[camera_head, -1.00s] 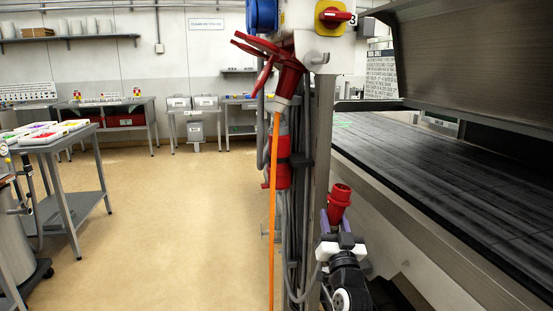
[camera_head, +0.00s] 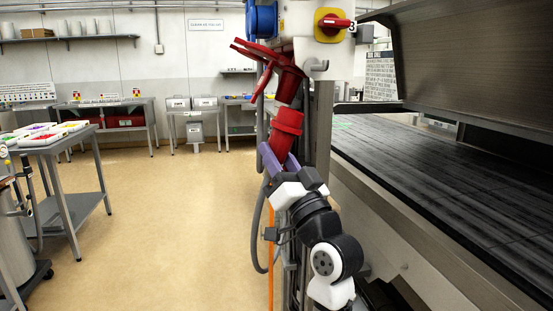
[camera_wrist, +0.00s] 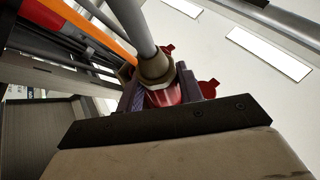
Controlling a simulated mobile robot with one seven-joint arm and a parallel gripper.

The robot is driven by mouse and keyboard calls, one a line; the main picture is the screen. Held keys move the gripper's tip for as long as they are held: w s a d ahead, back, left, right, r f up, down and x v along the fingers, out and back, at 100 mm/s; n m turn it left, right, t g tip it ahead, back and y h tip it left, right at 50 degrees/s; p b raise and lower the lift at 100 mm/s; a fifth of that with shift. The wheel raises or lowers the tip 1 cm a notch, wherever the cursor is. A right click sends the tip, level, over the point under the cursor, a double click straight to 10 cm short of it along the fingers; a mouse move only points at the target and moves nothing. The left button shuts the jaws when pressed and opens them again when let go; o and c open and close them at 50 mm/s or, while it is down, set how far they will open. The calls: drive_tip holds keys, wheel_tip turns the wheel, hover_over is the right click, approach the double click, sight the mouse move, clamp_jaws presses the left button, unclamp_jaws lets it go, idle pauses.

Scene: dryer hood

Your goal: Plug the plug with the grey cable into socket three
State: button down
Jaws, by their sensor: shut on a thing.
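My gripper (camera_head: 279,158) is shut on a red plug (camera_head: 286,124), with its purple fingers around the plug's lower part. The plug points up and leans slightly right. A red socket (camera_head: 289,84) with its lid (camera_head: 258,52) swung open is just above the plug; I cannot tell whether they touch. In the wrist view, the grey cable (camera_wrist: 134,22) runs into the plug's gland (camera_wrist: 155,69), and the plug's red body (camera_wrist: 163,97) shows between the fingers. The socket's mouth is hidden. A "3" (camera_head: 351,28) is marked beside the red switch.
A blue socket (camera_head: 262,18) and a red rotary switch (camera_head: 334,21) are above. An orange cable (camera_head: 270,255) hangs beside the post (camera_head: 321,120). The dryer belt (camera_head: 430,165) and hood (camera_head: 460,70) are at the right.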

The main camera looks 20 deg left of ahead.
sight(290, 125)
drive_tip(key=shift+w+d+r+p, duration=0.25)
drive_tip(key=shift+r+p, duration=0.4)
drive_tip(key=shift+r, duration=0.35)
drive_tip(key=shift+w+d+r+p, duration=0.15)
drive_tip(key=shift+d+r+p, duration=0.35)
drive_tip(key=shift+r, duration=0.5)
drive_tip(key=shift+w+d+r+p, duration=0.2)
drive_tip(key=shift+r+p, duration=0.55)
drive_tip(key=shift+r, duration=0.25)
drive_tip(key=shift+w+d+r+p, duration=0.15)
drive_tip(key=shift+d+r+p, duration=0.15)
drive_tip(key=shift+r, duration=0.4)
drive_tip(key=shift+w+d+r+p, duration=0.15)
drive_tip(key=shift+r+p, duration=0.2)
drive_tip(key=shift+r, duration=0.35)
drive_tip(key=shift+w+d+r+p, duration=0.1)
drive_tip(key=shift+d+r+p, duration=0.2)
drive_tip(key=shift+r, duration=0.4)
drive_tip(key=c, duration=0.8)
unclamp_jaws()
drive_tip(key=shift+c, duration=0.2)
drive_tip(key=shift+a+f, duration=0.1)
drive_tip(key=shift+s+f, duration=0.1)
drive_tip(key=shift+f, duration=0.1)
drive_tip(key=b+v, duration=0.5)
drive_tip(key=v, duration=0.8)
drive_tip(key=shift+d, duration=0.25)
